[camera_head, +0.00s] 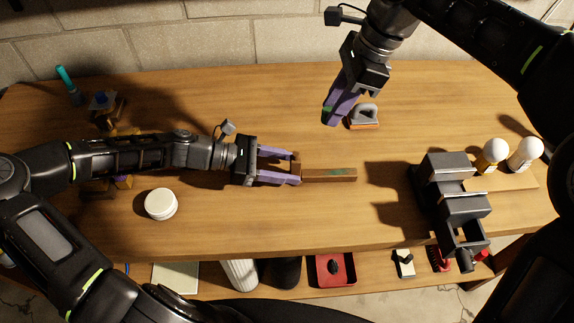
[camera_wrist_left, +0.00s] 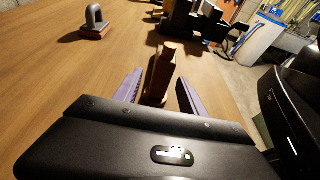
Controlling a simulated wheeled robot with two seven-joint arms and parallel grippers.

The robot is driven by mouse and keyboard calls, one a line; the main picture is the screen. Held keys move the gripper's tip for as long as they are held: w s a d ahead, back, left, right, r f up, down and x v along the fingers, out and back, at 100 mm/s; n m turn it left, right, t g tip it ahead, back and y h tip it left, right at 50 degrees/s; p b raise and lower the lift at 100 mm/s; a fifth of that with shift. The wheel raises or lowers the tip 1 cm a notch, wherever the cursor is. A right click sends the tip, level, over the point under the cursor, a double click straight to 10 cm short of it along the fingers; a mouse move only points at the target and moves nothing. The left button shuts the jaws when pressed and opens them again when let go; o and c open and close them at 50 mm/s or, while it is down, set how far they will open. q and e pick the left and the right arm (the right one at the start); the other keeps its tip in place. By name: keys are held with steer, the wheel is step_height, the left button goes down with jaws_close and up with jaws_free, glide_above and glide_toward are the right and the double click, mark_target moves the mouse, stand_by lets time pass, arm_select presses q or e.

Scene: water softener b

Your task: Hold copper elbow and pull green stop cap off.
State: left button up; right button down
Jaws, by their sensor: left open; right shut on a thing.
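My right gripper (camera_head: 331,114) is above the back of the bench, apart from the elbow, shut on a small green thing that looks like the green stop cap (camera_head: 327,109), mostly hidden by the fingers.
A grey handled block with an orange base (camera_head: 364,117) is close beside my right gripper. A dark vise (camera_head: 452,185) and two bulbs (camera_head: 493,152) stand at the right. A white round tub (camera_head: 161,204) is at the front left. The bench is clear between.

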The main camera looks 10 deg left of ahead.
arm_select(q)
steer(key=v, duration=1.2)
steer(key=shift+f, duration=0.15)
